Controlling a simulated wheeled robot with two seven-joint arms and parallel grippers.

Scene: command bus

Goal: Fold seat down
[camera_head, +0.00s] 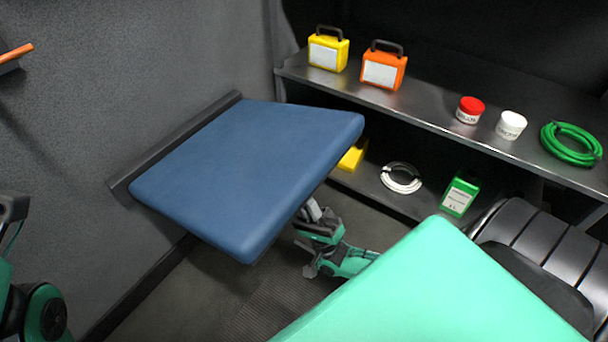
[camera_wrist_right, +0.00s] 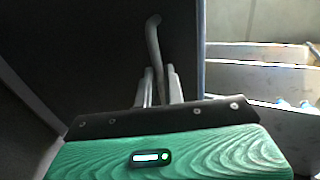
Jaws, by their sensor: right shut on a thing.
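The blue seat (camera_head: 250,165) is a padded panel joined along its back edge to a dark wall-mounted strip (camera_head: 180,140). It stands out from the wall, and looks roughly level. My right gripper (camera_head: 311,208) is just under the seat's front right edge, its fingertips partly hidden by the panel. In the right wrist view, the fingers (camera_wrist_right: 160,88) are shut on a thin grey bent bar (camera_wrist_right: 155,45) against the seat's dark underside (camera_wrist_right: 90,40). Parts of my left arm show at the left edge; its gripper is not in view.
A grey metal shelf (camera_head: 420,120) on the right holds a yellow case (camera_head: 328,48), an orange case (camera_head: 384,66), two jars and a green hose (camera_head: 571,143). Below are a white coil (camera_head: 401,178) and a green bottle (camera_head: 460,194). Dark floor (camera_head: 200,295) lies clear beneath the seat.

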